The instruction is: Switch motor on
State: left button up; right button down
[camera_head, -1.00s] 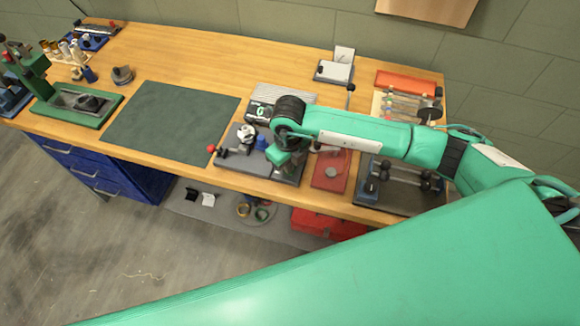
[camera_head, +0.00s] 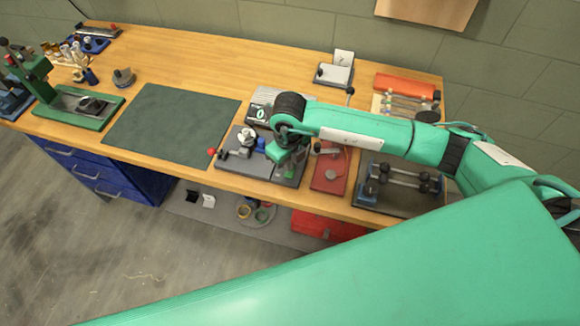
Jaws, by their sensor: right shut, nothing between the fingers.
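My right gripper (camera_head: 286,164) hangs from the green right arm over the dark grey fixture plate (camera_head: 235,168) near the front edge of the bench. Its fingers are shut and look empty. The fixture carries a white round part (camera_head: 246,137), a blue part (camera_head: 261,145) just left of the gripper and a red-knobbed lever (camera_head: 212,151). A grey box with a small lit green mark (camera_head: 260,113) stands behind it, partly hidden by my wrist. I cannot tell which part is the motor or its switch, nor whether the fingertips touch anything. My left gripper is out of view.
A red plate (camera_head: 323,182) lies right of the gripper, and a dark tray with dumbbell-like parts (camera_head: 402,178) beyond it. A green mat (camera_head: 170,124) lies clear at the left. A green press (camera_head: 78,107) stands at far left. A small white-topped stand (camera_head: 335,74) is behind.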

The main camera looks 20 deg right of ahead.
aim_at(289, 175)
notch_tip(289, 175, up, 4)
jog(key=shift+r+p, duration=0.1)
jog(key=shift+p, duration=0.7)
